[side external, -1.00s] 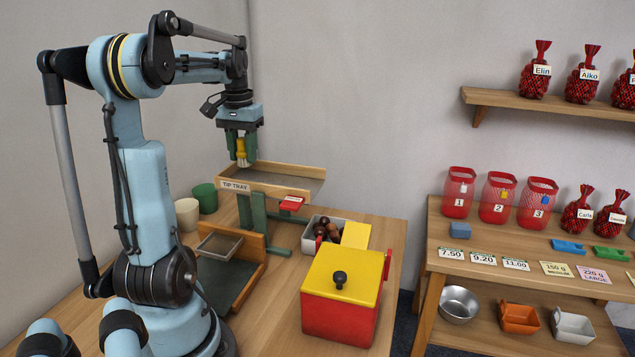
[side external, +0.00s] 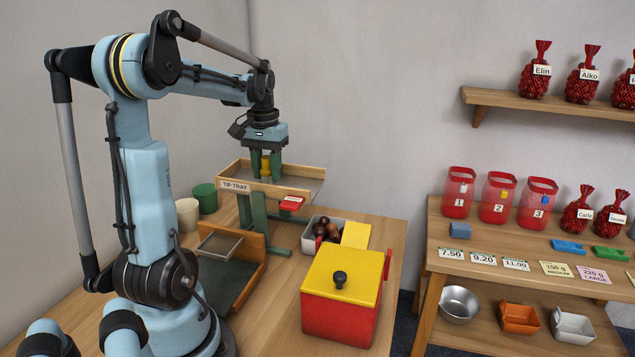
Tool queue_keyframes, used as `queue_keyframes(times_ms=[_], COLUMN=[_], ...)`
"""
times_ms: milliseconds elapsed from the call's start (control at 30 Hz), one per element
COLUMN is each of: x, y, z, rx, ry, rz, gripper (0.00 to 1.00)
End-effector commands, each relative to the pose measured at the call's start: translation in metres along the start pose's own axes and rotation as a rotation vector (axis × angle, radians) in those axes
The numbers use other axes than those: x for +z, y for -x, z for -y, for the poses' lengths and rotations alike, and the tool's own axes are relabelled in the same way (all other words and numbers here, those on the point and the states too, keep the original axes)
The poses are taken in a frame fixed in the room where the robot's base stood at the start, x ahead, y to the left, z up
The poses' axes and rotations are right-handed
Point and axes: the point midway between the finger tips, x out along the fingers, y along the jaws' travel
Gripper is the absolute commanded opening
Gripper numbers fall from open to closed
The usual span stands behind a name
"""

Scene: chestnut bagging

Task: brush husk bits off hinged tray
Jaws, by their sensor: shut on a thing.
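The hinged tip tray (side external: 235,186) is a wooden-rimmed tray with a grey floor, raised on a green stand and labelled "TIP TRAY". My gripper (side external: 265,170) points down over the tray, with its green fingers shut on a yellow-handled tool (side external: 265,166), likely the brush. The tool's lower end is hidden behind the tray's front wall, so I cannot tell whether it touches the floor. Husk bits cannot be made out at this size. A red tab (side external: 291,203) sits at the tray's front right.
A white bin of chestnuts (side external: 313,240) stands right of the stand. A red box with a yellow lid (side external: 340,280) is in front of it. Green (side external: 204,197) and cream (side external: 187,213) cups stand at left. A wooden-sided station (side external: 250,247) with a sieve (side external: 219,245) sits before the tray.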

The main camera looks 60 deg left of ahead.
Motion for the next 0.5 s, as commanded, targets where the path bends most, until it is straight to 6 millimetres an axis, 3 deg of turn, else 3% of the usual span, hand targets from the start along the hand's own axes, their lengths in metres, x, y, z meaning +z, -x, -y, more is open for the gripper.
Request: queue_keyframes(times_ms=[233,500], x=[0.0,0.0], y=[0.0,0.0], z=[-0.023,0.003], rx=[0.0,-0.001], ry=[-0.003,0.004], rz=[0.0,0.0], gripper=[0.0,0.0])
